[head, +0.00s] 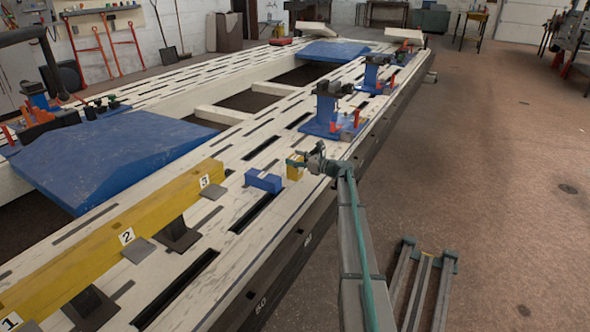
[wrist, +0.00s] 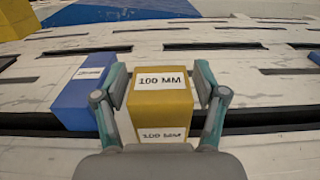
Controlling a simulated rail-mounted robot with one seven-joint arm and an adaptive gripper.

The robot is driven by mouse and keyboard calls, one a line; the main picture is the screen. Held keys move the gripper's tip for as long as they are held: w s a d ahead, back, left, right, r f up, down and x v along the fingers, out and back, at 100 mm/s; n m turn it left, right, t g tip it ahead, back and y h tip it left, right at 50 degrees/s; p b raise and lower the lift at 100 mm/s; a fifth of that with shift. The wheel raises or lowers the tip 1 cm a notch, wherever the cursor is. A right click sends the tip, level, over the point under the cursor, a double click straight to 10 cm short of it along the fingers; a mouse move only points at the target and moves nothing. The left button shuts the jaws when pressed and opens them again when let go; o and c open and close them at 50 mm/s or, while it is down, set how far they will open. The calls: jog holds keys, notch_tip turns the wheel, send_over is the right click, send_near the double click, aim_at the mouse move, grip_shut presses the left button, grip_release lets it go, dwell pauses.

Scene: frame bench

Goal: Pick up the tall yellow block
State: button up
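The tall yellow block (head: 294,172) stands on the pale slotted bench, just right of a low blue block (head: 263,181). In the wrist view the yellow block (wrist: 162,90) has "100 MM" labels on two faces. My gripper (head: 301,159) is at the upper part of the yellow block. In the wrist view its two grey-green fingers (wrist: 161,85) are on either side of the block, close to its sides. I cannot tell whether both fingers touch it. The block's lower part is hidden in the wrist view.
The blue block (wrist: 84,92) stands close beside my left finger. A long yellow beam (head: 115,240) with numbered labels lies to the left. A blue clamp fixture (head: 330,120) stands behind the block. The bench's right edge is close by.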

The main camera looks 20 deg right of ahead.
jog(key=c, duration=1.1)
grip_shut()
jog(key=shift+r, duration=0.1)
